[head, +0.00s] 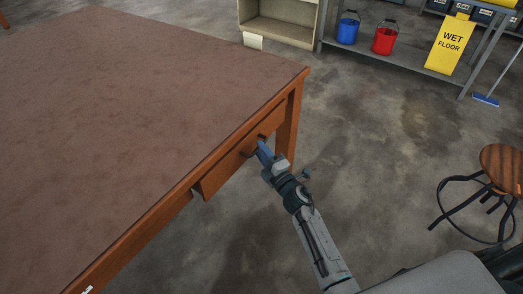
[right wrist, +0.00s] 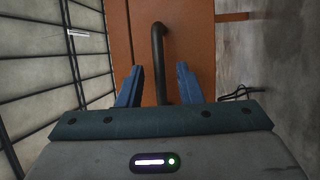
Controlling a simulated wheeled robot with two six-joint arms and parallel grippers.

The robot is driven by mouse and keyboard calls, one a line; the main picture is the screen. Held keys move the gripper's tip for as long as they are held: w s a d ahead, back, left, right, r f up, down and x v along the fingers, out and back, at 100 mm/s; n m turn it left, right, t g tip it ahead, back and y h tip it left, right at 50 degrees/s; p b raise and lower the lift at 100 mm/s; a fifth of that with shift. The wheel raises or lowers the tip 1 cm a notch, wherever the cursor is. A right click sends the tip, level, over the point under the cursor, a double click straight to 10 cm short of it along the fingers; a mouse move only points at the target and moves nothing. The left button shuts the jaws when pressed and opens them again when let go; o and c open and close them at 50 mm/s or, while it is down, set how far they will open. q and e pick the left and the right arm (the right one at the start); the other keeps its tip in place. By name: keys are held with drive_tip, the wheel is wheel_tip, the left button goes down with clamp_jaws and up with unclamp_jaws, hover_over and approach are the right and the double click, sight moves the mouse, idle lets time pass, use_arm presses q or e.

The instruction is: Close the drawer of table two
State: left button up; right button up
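The brown-topped wooden table (head: 130,110) fills the left of the head view. Its drawer (head: 222,172) is in the near side and seems to stand slightly out from the frame; the exact gap is hard to tell. A dark bar handle (head: 248,153) is on the drawer front. My right gripper (head: 264,152) is at the handle. In the right wrist view, its two blue fingers (right wrist: 158,88) are apart, with the handle (right wrist: 159,50) between them and space on both sides. The orange-brown drawer front (right wrist: 187,45) is just beyond. My left gripper is out of view.
A wooden stool (head: 503,168) stands at the right. A metal shelf (head: 405,62) with a blue bucket (head: 347,30), a red bucket (head: 385,41) and a yellow wet-floor sign (head: 450,42) is at the back. The concrete floor (head: 370,130) between is clear.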

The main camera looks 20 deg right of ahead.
sight(250, 144)
drive_tip(key=shift+w, duration=0.3)
clamp_jaws()
drive_tip(key=shift+a, duration=0.1)
drive_tip(key=w+a, duration=0.2)
drive_tip(key=w, duration=0.1)
drive_tip(key=shift+a, duration=0.2)
drive_tip(key=shift+r, duration=0.1)
unclamp_jaws()
drive_tip(key=shift+w, duration=0.1)
